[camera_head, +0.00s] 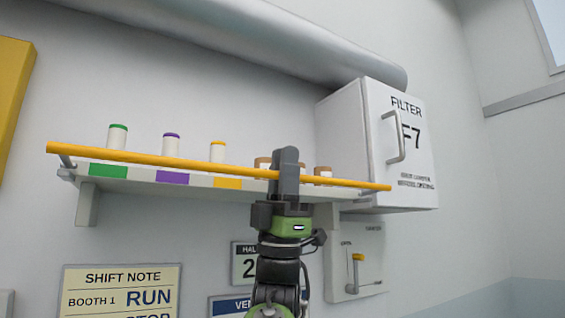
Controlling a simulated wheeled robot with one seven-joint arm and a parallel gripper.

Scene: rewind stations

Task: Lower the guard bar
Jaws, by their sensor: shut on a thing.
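The guard bar (180,161) is a long yellow rod running across the front of a wall shelf (130,187), a little above its front edge. A grey bracket joins its left end to the shelf. Its right end reaches in front of the filter box. My gripper (288,171) is upright in front of the shelf, with its fingers shut on the bar right of the middle. The fingers hide a short stretch of the bar and part of the shelf behind.
Capped bottles in green (118,136), purple (170,148) and orange (218,152) stand behind the bar, with brown-topped ones near my gripper. A white filter box (372,145) with a handle is at right. Below it is a lever panel (355,262). A duct (250,35) runs above.

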